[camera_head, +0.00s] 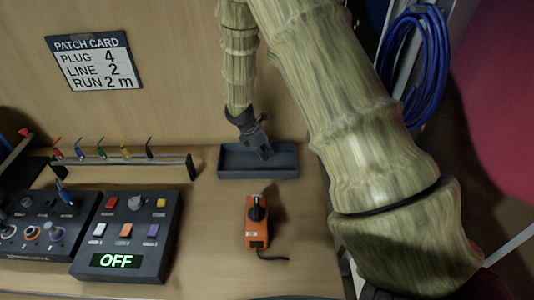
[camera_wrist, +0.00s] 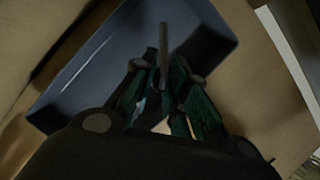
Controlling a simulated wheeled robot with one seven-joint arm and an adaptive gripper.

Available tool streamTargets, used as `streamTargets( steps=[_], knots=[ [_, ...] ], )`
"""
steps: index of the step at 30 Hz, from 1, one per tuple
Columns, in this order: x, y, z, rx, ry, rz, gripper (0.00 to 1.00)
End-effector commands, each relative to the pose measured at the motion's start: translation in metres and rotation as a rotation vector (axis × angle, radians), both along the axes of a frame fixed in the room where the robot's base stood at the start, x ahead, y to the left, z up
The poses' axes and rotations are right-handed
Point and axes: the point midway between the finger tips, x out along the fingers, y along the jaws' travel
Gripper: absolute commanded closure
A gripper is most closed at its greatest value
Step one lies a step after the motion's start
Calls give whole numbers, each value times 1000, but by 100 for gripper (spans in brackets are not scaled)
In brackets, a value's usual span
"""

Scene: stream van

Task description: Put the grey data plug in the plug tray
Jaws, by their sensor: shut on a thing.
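The plug tray (camera_head: 235,160) is a dark, shallow open box at the back of the bench; it also fills much of the upper left of the wrist view (camera_wrist: 85,75). My gripper (camera_head: 263,150) points down over the tray's right half. In the wrist view the grey data plug (camera_wrist: 164,45) is a thin grey piece standing out between my fingertips (camera_wrist: 163,82), seen against the tray. My gripper is shut on it. Whether the plug touches the tray floor I cannot tell. In the head view my gripper mostly hides the plug.
An orange device (camera_head: 256,222) with a black knob and cable sits in front of the tray. A rack (camera_head: 125,170) with several coloured plugs and a button panel reading OFF (camera_head: 125,240) stand at left. A patch card (camera_head: 95,63) hangs on the back wall. A blue cable coil (camera_head: 415,65) hangs at right.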

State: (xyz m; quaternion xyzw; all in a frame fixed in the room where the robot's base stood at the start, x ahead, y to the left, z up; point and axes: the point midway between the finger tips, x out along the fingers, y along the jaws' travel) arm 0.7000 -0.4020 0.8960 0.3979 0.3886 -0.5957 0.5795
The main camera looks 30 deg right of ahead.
Motion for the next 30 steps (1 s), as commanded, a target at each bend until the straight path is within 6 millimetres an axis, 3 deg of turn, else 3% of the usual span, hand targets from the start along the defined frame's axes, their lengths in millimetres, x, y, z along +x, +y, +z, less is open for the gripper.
streamTargets(
  steps=[6,20,30],
  knots=[
    [2,-13,-2,-1,1,2,100],
    [1,-12,-34,-1,2,2,100],
    [2,-12,-38,-1,1,2,100]
  ],
)
